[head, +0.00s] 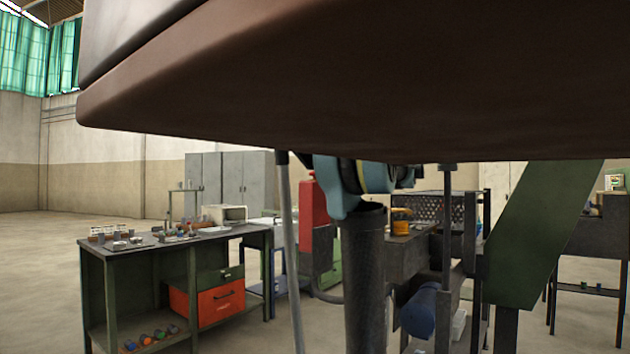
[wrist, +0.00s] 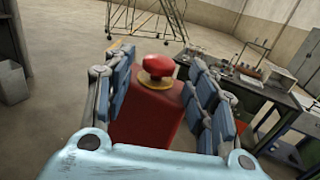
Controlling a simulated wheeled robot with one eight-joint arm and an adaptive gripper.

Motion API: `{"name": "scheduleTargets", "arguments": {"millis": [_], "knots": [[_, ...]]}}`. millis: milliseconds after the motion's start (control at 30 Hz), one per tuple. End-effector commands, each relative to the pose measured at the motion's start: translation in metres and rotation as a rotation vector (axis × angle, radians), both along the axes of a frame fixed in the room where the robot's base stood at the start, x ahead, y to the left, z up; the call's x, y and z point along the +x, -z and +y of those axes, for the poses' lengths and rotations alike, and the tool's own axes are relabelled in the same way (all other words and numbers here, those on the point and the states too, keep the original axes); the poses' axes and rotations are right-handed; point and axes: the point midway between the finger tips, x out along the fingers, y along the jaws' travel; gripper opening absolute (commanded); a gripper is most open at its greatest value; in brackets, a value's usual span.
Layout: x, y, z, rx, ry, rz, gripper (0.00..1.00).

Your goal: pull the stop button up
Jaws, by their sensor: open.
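The stop button is a red mushroom-shaped knob (wrist: 158,66) on a yellow ring, on top of a red post (wrist: 146,122) in the wrist view. My gripper (wrist: 146,80) is open, with its two blue-padded fingers on either side of the button. The button shows in the gap between the fingertips, and I see no clear contact. In the head view the red post (head: 313,208) stands behind a grey pole, and its button cannot be made out there. My gripper is not clearly visible in the head view.
A large brown panel covers the top of the head view. A green workbench (head: 95,258) with small parts and an orange drawer stands at left. Grey lockers (head: 229,180) stand behind it. A wheeled ladder (wrist: 146,18) stands on open floor in the wrist view.

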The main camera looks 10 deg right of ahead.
Motion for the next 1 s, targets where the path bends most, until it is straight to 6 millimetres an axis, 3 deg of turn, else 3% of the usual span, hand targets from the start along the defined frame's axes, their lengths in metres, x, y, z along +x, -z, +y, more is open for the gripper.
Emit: {"name": "scheduleTargets", "arguments": {"millis": [200,400,800,1000], "knots": [[0.011,0.0,0.027,0.0,-0.002,0.0,0.52],[0.018,-0.001,0.041,0.0,-0.001,0.0,0.52],[0.02,-0.001,0.044,0.0,0.001,0.0,0.52],[0.02,-0.001,0.043,0.0,0.003,0.0,0.06]]}}
